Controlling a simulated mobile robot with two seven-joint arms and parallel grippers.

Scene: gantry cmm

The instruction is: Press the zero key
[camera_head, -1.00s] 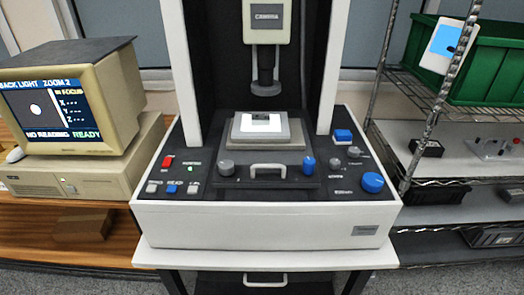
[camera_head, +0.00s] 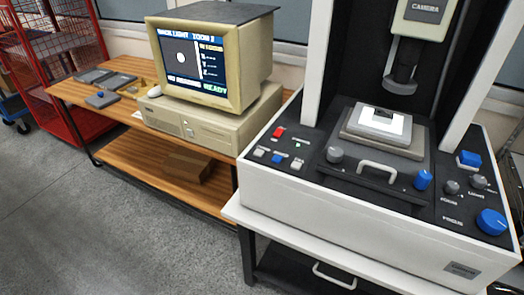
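The white measuring machine (camera_head: 330,215) stands at the right with a dark sloping control panel. At the panel's left is a row of three small keys: a grey key (camera_head: 259,153), a blue key (camera_head: 278,158) and another grey key (camera_head: 297,164). Their labels are too small for me to tell which one is the zero key. A red switch (camera_head: 279,132) and a small green light (camera_head: 298,146) sit above the row. Neither of my grippers shows, and nothing touches the keys.
A beige monitor (camera_head: 215,65) reading "NO READING READY" stands on a beige computer case (camera_head: 200,128) on a wooden bench (camera_head: 75,94). The camera head (camera_head: 425,18) hangs over the stage. Blue knobs (camera_head: 491,222) sit at the panel's right. Grey floor at lower left is clear.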

